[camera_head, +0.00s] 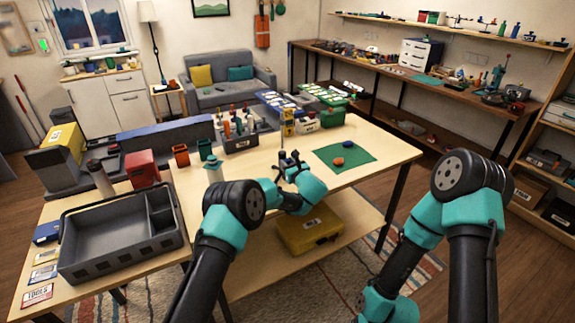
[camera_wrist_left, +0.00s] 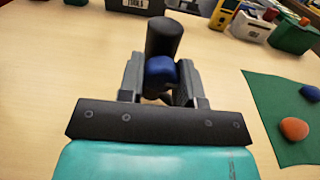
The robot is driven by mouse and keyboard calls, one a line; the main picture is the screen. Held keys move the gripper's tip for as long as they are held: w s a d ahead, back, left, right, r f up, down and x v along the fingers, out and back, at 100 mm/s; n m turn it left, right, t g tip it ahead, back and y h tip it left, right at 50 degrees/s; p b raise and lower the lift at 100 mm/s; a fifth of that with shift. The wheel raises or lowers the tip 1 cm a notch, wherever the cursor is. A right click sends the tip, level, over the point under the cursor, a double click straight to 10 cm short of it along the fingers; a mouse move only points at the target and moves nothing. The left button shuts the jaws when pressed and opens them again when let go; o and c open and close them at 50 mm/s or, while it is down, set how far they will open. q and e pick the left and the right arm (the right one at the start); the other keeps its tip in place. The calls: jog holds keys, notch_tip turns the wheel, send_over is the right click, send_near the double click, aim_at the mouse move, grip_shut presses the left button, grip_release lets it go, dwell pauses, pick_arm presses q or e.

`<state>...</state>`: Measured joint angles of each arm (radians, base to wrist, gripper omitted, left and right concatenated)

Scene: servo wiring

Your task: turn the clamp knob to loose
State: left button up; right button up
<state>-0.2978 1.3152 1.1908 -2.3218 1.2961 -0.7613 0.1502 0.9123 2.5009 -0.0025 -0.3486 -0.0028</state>
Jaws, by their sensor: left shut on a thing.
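In the left wrist view a dark blue knob (camera_wrist_left: 161,70) sits between the two grey fingers of my left gripper (camera_wrist_left: 158,84). The fingers are shut on the knob from both sides. A black upright cylinder (camera_wrist_left: 163,37), which looks like part of the clamp, stands just behind the knob. The clamp's lower part is hidden by the fingers and the gripper body. In the head view my left gripper (camera_head: 289,160) is low over the table near its middle, left of the green mat. The knob's turn angle cannot be told. My right gripper is not in view; only my right arm shows.
The green mat (camera_head: 328,151) lies to the right with an orange lump (camera_head: 338,161) and a blue lump (camera_head: 348,144) on it. A tool organizer (camera_head: 240,138) and boxes stand behind. A grey tray (camera_head: 100,251) is at left. The wood around the clamp is clear.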

pick_arm(q)
jog(key=shift+n, duration=0.7)
jog(key=o, duration=0.9)
jog(key=shift+o, duration=0.2)
jog(key=v, duration=1.7)
jog(key=shift+s+d, duration=0.15)
jog(key=shift+s, duration=0.05)
